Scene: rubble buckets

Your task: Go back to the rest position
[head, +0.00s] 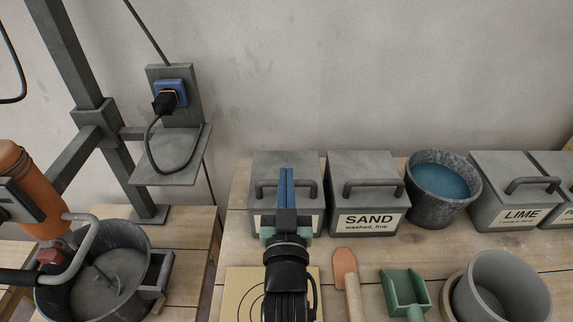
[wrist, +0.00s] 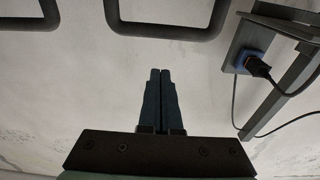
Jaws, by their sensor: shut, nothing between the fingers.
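My gripper (head: 287,188) is in the middle of the head view, in front of a lidded grey box (head: 259,168) and hiding most of that box's front and label. Its two blue fingers are together with nothing between them. In the wrist view the closed fingers (wrist: 160,98) point at the pale wall, and two dark handles (wrist: 168,28) show along the top edge. My gripper's exact distance from the box cannot be told.
On the bench stand a SAND box (head: 368,165), a bucket of blue water (head: 415,198), a LIME box (head: 500,205), a green scoop (head: 404,290), a trowel (head: 345,262) and a grey bucket (head: 470,300). An orange mixer (head: 38,195) over a tub (head: 60,300) and a plug stand (head: 185,165) are left.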

